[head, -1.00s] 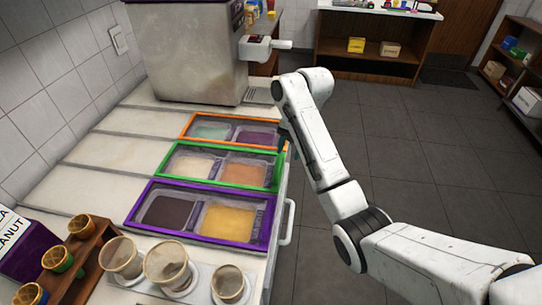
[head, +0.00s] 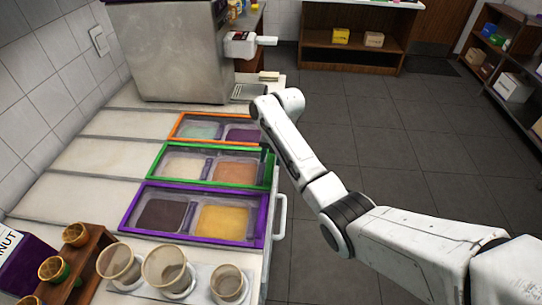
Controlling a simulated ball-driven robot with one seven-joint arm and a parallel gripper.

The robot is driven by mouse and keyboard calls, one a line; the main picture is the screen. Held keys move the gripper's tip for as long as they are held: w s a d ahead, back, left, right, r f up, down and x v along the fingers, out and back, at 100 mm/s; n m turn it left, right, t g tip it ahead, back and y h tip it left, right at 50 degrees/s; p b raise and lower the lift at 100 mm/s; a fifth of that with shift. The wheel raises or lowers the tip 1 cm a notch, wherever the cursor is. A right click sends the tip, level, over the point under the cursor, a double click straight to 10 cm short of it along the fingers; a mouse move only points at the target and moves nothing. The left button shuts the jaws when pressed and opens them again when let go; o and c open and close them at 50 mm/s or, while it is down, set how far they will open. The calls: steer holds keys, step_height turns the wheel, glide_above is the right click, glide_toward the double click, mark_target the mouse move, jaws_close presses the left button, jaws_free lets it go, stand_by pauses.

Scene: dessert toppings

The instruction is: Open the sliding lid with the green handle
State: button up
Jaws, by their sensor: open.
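The lid with the green frame (head: 172,146) lies on the counter, the middle of three framed clear lids. Pale and orange toppings show in two tubs through it. My arm comes in from the lower right, and its far end bends down at the right end of the green frame. Only a small dark part of my gripper (head: 267,157) shows there, mostly hidden behind my arm. I cannot make out its fingers or tell whether it touches the green frame.
An orange-framed lid (head: 190,117) lies behind and a purple-framed lid (head: 137,205) in front. Cups (head: 166,268) on stands fill the front of the counter. A steel machine (head: 165,60) stands at the back. The floor (head: 420,170) at right is clear.

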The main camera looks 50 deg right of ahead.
steer(key=shift+f, duration=0.2)
jaws_close()
stand_by(0.3)
stand_by(0.3)
